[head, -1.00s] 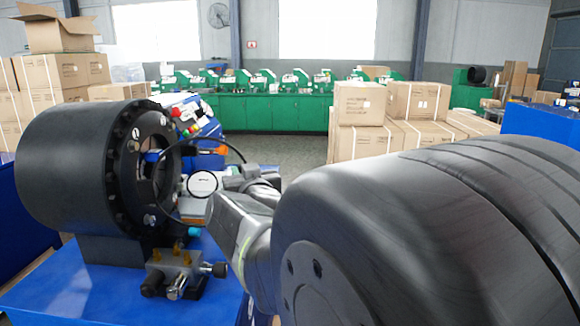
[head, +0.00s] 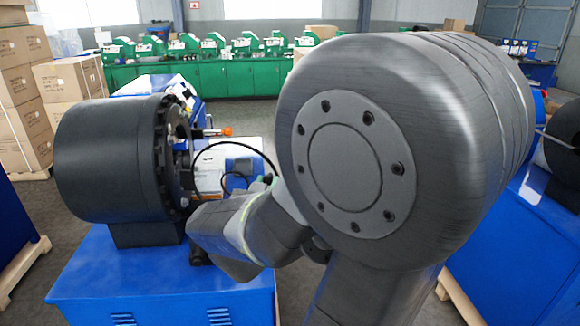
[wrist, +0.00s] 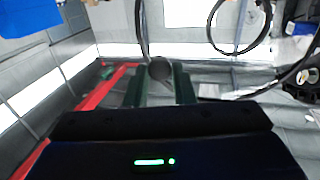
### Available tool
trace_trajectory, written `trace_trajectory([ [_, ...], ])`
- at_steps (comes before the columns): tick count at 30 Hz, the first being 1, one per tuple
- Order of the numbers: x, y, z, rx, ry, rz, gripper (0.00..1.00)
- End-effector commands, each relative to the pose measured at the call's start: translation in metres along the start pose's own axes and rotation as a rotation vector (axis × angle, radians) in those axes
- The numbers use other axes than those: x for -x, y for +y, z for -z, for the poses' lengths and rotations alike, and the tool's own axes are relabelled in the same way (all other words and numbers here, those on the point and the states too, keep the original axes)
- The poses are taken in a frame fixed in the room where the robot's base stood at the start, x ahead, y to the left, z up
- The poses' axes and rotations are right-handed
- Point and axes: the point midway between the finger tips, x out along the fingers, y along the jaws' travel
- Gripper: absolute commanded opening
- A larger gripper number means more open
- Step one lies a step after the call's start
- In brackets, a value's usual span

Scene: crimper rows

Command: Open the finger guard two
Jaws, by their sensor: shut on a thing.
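In the wrist view my gripper (wrist: 160,88) is shut on a dark rounded knob (wrist: 160,71), between two dark green fingers. A red bar (wrist: 84,112) runs slantwise just left of the fingers. I cannot tell whether the knob or the bar belongs to finger guard two. In the head view the black crimper drum (head: 108,160) stands on a blue base (head: 150,290). My arm reaches in front of it from the right. My gripper's fingers are hidden there, and no guard shows clearly.
A black cable (head: 235,143) loops beside the crimper head. A second machine (head: 562,140) on a blue base stands at right. Green machines (head: 210,75) line the back. Boxes (head: 70,90) stand at left. Grey floor (head: 40,215) shows between.

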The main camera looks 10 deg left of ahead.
Motion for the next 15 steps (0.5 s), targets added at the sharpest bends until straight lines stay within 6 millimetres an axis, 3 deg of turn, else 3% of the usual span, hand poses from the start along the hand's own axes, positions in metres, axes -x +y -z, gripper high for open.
trace_trajectory([
  [15,0.014,-0.005,0.003,-0.003,0.008,-0.087,0.0],
])
